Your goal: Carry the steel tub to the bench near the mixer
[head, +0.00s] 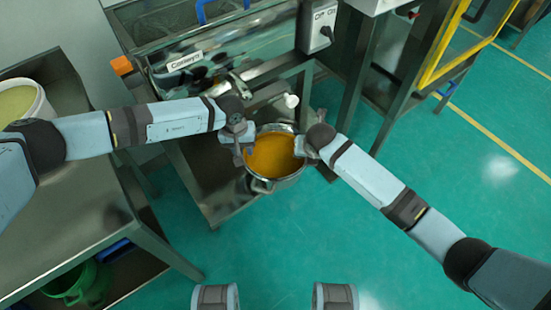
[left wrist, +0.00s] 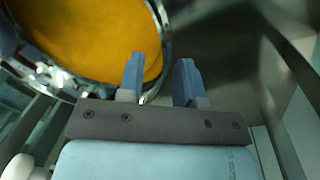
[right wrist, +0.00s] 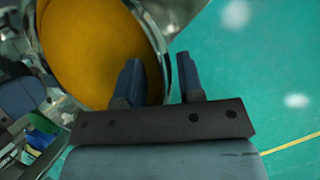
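The steel tub (head: 269,184) holds orange powder and sits on a low metal surface below the machine. My left gripper (head: 243,148) is at the tub's left rim. In the left wrist view its fingers (left wrist: 160,80) are apart, one over the powder and one outside, with the rim between them. My right gripper (head: 303,147) is at the right rim. In the right wrist view its fingers (right wrist: 159,80) also stand apart on either side of the rim. Whether any finger touches the tub wall cannot be told. The mixer cannot be made out.
A metal bench (head: 85,205) at left carries a pale tub (head: 38,98) with yellowish contents. A green bucket (head: 75,285) is under it. The machine (head: 215,60) stands behind the tub, with a switch box (head: 318,25) beside it. Open green floor (head: 470,190) lies to the right.

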